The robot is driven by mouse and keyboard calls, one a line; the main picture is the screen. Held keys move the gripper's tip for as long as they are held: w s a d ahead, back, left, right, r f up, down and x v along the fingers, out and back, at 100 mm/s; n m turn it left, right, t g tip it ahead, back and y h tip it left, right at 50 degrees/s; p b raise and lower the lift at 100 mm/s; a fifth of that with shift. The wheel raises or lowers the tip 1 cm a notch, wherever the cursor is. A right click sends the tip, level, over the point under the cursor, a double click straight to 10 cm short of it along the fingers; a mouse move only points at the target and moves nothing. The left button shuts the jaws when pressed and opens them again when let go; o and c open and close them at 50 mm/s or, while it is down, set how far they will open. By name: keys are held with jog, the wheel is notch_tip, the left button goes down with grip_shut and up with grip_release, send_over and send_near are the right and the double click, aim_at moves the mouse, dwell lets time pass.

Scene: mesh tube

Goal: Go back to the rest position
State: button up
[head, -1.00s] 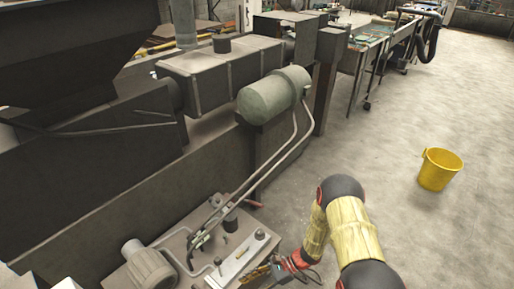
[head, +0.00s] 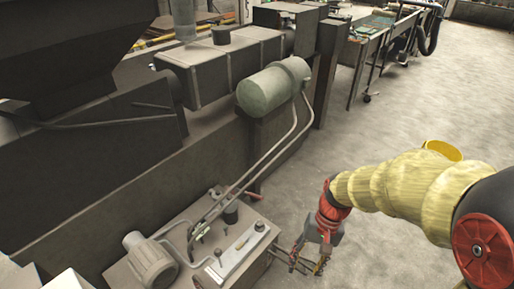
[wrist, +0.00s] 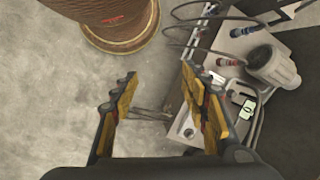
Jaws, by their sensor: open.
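My gripper (head: 308,262) hangs at the end of my yellow-sleeved arm, just right of the machine's base unit (head: 183,268) in the head view. In the wrist view my gripper (wrist: 158,104) has its two yellow-padded fingers spread apart, with nothing between them but floor and the unit's edge. The right finger overlaps the unit's edge in that picture; I cannot tell whether it touches. The base unit carries a grey motor (head: 150,262) and a light metal block (head: 240,252).
A green-grey tank (head: 270,90) with bent pipes sits above the unit. A yellow bucket (head: 441,149) shows partly behind my arm. A brown round object (wrist: 118,24) is at the wrist view's top. Workbenches (head: 372,45) stand at the back. Grey floor on the right is open.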

jog(key=s+d+r+t, duration=0.1)
jog(key=s+r+t, duration=0.1)
jog(key=r, duration=0.4)
jog(key=s+d+r+n+t+h, duration=0.1)
jog(key=s+d+r+t, duration=0.1)
jog(key=r, duration=0.5)
jog(key=s+d+r+n+t+h, duration=0.1)
jog(key=s+d+r+t, duration=0.1)
jog(key=r+t, duration=0.2)
notch_tip(320, 180, up, 3)
jog(key=shift+f, duration=0.1)
